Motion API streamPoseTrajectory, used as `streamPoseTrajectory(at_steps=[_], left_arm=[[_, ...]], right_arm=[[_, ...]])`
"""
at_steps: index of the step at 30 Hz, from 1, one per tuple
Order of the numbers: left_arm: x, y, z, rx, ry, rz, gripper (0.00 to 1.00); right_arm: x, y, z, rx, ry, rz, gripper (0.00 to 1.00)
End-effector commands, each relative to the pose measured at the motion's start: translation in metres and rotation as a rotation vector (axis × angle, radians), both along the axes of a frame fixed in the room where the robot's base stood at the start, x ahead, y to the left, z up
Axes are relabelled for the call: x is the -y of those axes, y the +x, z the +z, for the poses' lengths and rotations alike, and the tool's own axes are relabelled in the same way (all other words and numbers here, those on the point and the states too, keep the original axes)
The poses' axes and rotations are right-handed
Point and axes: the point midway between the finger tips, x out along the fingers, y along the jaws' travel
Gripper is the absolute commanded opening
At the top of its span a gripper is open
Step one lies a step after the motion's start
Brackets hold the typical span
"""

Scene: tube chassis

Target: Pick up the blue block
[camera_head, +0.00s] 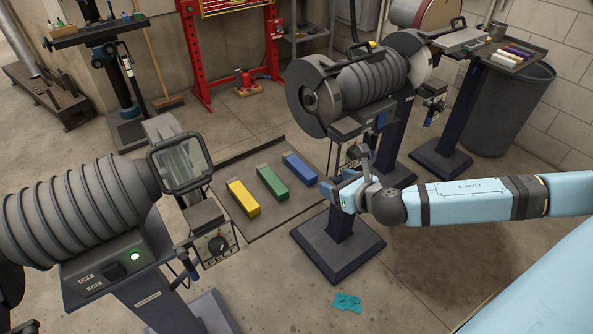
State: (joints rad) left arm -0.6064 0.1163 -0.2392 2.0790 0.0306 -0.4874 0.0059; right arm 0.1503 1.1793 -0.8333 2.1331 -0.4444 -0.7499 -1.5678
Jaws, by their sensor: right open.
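The blue block (300,168) is a long bar lying on a dark grey flat surface (245,165). It is the rightmost of three similar bars, beside the green block (273,184) and the yellow block (243,198). My right gripper (342,176) comes in from the right on a light blue arm. It is open with nothing seen between its fingers, and it appears just right of the blue block in the picture, apart from it. Its height above the surface is hard to tell. My left gripper is not in view.
A grinder on a pedestal (340,240) stands behind and beside my right gripper. A second grinder (75,210) with a clear shield fills the left front. A red press frame (190,55) stands at the back. A teal rag (346,302) lies on the floor.

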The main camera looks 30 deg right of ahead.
Motion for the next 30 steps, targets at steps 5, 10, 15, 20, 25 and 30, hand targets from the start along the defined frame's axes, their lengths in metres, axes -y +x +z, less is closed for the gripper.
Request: streamPoseTrajectory(at_steps=[5, 10, 15, 20, 25, 30], left_arm=[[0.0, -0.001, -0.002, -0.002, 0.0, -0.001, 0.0], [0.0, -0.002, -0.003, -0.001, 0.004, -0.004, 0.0], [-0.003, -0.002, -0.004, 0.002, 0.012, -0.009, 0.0], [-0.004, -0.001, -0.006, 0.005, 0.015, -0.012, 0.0], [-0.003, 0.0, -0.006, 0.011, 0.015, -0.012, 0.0], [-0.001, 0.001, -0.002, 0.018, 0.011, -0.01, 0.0]], right_arm=[[-0.004, 0.032, -0.012, 0.003, 0.005, -0.002, 0.66], [-0.006, 0.06, -0.025, 0.001, 0.006, -0.001, 0.66], [-0.007, 0.072, -0.03, -0.001, 0.006, 0.0, 0.66], [-0.008, 0.086, -0.039, 0.0, 0.007, -0.001, 0.66], [-0.01, 0.109, -0.051, 0.0, 0.008, -0.002, 0.66], [-0.011, 0.119, -0.055, -0.001, 0.006, 0.0, 0.66]])
